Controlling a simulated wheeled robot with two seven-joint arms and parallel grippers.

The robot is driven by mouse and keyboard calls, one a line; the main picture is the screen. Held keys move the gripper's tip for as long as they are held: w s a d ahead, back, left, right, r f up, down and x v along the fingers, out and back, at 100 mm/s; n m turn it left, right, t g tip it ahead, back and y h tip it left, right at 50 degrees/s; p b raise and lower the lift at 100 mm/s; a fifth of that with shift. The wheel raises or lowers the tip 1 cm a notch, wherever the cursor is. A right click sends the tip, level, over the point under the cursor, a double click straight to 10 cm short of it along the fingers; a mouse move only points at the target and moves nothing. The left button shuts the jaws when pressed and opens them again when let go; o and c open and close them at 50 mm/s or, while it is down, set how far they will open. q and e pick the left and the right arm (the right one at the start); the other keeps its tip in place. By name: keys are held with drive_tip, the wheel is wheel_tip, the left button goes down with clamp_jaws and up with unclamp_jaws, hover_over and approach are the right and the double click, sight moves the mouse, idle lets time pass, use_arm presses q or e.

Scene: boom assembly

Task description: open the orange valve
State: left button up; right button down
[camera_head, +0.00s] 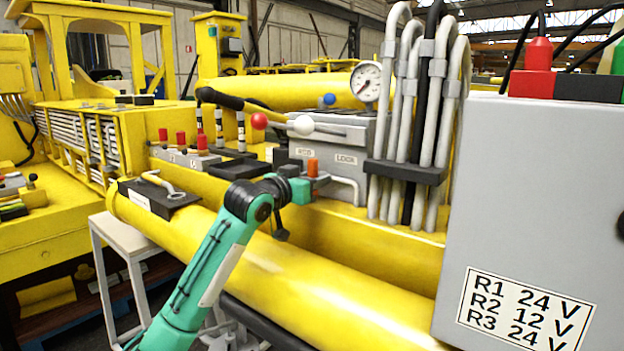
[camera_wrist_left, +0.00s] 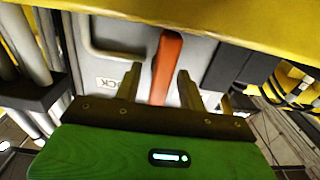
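The orange valve is a flat orange handle (camera_head: 313,167) on the grey control box, beside the "LOCK" label. In the left wrist view the handle (camera_wrist_left: 166,66) stands between the two fingers of my left gripper (camera_wrist_left: 158,78), with a gap visible on each side. My left gripper (camera_head: 314,184) is open around the handle and does not grip it. In the head view the wrist partly hides the lower front of the box and handle. My right gripper is in neither view.
The grey control box (camera_head: 345,132) has a bent grey handle (camera_head: 346,183) just right of the valve. Thick grey hoses (camera_head: 386,110) rise further right. Levers with red (camera_head: 259,121) and white (camera_head: 304,125) knobs stand above. A large yellow tube (camera_head: 300,285) runs below my left arm.

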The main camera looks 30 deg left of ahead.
use_arm(q)
drive_tip(key=shift+s, duration=0.25)
drive_tip(key=s+a+b, duration=0.1)
drive_tip(key=s+b, duration=0.3)
drive_tip(key=s, duration=0.9)
drive_tip(key=shift+s, duration=0.15)
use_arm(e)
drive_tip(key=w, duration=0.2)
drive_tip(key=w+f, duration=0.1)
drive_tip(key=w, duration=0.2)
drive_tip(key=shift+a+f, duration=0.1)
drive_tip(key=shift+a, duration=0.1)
